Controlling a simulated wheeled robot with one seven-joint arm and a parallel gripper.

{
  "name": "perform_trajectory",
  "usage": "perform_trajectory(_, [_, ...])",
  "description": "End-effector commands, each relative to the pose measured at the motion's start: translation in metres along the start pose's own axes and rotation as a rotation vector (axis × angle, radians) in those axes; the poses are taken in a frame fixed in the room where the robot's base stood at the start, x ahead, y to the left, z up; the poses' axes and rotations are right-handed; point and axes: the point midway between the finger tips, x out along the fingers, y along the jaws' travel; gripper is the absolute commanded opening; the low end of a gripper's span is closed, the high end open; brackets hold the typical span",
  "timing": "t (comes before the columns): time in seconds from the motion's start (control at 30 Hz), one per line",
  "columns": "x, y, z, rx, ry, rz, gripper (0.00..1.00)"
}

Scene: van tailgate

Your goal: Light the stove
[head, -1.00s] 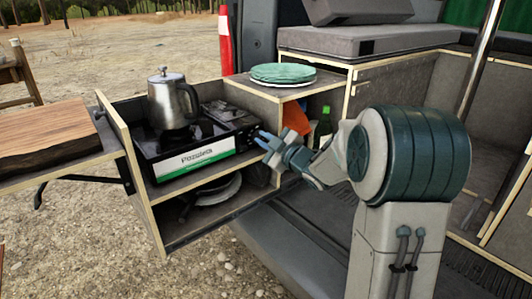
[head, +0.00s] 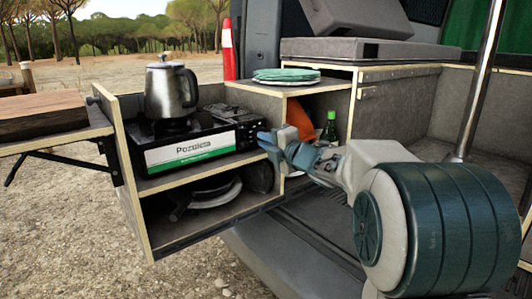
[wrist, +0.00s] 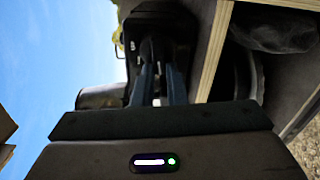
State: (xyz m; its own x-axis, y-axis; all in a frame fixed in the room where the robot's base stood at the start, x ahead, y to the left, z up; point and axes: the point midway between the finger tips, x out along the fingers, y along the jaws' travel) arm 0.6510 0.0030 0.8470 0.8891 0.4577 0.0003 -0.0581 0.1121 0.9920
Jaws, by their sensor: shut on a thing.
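The camping stove (head: 195,148) is a black box with a white and green front label. It sits on the upper shelf of the pull-out kitchen unit. A steel kettle (head: 170,90) stands upright on its burner. My gripper (head: 266,142) is at the right end of the stove's front, where the control knob is. Its fingers are shut on the knob, which they mostly hide. In the wrist view the two fingers (wrist: 158,72) reach to the dark stove front (wrist: 160,30). No flame can be seen under the kettle.
Green plates (head: 286,74) are stacked on the unit's top, right of the stove. A green bottle (head: 329,127) and an orange item stand in the compartment below. Dark pans (head: 210,190) lie on the lower shelf. A wooden board (head: 40,115) is at the left.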

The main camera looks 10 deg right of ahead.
Motion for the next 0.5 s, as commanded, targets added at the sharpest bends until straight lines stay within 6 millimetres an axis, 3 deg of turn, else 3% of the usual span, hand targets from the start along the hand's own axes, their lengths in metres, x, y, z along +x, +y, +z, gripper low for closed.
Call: perform_trajectory(0.5, [0.0002, -0.0079, 0.0003, -0.358, 0.002, -0.001, 0.0])
